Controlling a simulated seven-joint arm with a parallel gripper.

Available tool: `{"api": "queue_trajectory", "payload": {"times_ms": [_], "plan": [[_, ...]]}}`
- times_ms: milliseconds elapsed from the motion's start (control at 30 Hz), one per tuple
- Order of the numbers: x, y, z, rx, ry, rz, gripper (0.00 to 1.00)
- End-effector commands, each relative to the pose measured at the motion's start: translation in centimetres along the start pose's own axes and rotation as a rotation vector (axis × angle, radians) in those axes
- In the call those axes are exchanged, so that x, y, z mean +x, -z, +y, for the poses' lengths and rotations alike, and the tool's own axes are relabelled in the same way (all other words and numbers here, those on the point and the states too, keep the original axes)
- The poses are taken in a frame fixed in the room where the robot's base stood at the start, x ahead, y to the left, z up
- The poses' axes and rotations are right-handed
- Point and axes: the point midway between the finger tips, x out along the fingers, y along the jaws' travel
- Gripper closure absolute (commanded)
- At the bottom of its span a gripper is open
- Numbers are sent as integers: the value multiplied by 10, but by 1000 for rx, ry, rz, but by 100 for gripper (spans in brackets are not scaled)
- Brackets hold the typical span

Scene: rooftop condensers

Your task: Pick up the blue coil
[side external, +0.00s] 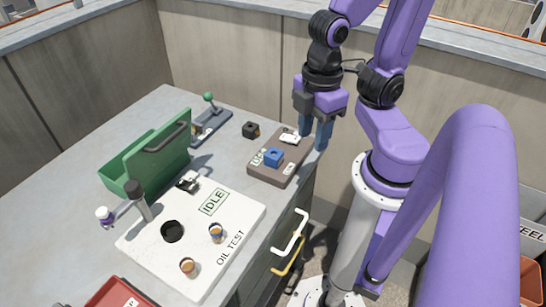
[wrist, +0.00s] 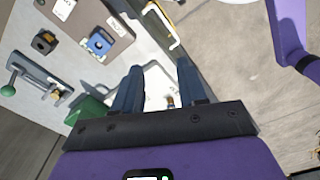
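The blue coil (side external: 273,157) is a small blue block with a dark hole in its top. It sits on a brown board (side external: 260,172) near the right edge of the grey bench. It also shows at the upper left of the wrist view (wrist: 99,43). My gripper (side external: 314,138) is beside the board's right end, to the right of the coil and apart from it. Its two blue fingers are spread with nothing between them, as the wrist view also shows (wrist: 160,65).
A green-knobbed lever fixture (side external: 209,120), an open green box (side external: 150,165) and a white oil test panel (side external: 190,240) lie left. Drawer handles (side external: 290,233) project from the bench front.

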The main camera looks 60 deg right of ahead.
Motion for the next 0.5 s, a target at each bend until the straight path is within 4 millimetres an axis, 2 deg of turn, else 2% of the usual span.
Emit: {"api": "queue_trajectory", "payload": {"times_ms": [33, 100, 367, 500], "plan": [[0, 0, 0, 0, 0, 0, 41], [0, 0, 0, 0, 0, 0, 26], [0, 0, 0, 4, 0, 0, 26], [0, 2, 6, 108, -1, -1, 26]]}}
